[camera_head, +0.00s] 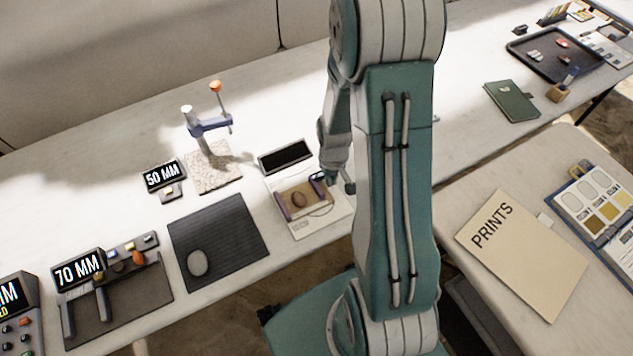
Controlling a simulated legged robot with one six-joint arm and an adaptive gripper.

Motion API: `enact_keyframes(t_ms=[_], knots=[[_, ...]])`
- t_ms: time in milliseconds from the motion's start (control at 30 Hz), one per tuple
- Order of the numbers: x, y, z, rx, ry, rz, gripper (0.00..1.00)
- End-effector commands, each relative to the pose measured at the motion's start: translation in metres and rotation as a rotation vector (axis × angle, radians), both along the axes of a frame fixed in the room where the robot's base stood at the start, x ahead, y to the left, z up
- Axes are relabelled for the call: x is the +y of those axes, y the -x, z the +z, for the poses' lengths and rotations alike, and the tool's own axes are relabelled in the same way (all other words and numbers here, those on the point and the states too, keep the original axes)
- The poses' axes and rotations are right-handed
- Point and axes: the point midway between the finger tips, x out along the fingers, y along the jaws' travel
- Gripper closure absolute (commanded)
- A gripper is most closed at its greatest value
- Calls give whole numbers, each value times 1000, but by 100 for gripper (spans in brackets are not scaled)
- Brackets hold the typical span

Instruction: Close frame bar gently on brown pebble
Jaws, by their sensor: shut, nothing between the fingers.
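The brown pebble (298,199) lies on a tan board between two upright purple bars of a small frame device on the table. The left bar (282,207) stands a little apart from the pebble. The right bar (317,185) is on the pebble's other side, with a gap between them. My gripper (325,178) is low at the right bar, its dark fingertips at or very near the bar's upper end. It is shut with nothing between the fingers. My arm hides part of the gripper, so I cannot tell whether it touches the bar.
A dark screen (285,156) stands behind the frame. A dark ribbed mat (217,240) with a grey stone (197,263) lies to the left. A clamp stand (209,128) and a 50 MM display (163,175) are farther back. My arm blocks the table's middle.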

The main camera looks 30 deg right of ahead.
Motion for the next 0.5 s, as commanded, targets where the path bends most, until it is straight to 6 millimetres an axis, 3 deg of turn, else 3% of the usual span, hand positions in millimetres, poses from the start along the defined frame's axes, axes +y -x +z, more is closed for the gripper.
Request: enact_keyframes(t_ms=[500], knots=[[0, 0, -9, 1, 0, 0, 100]])
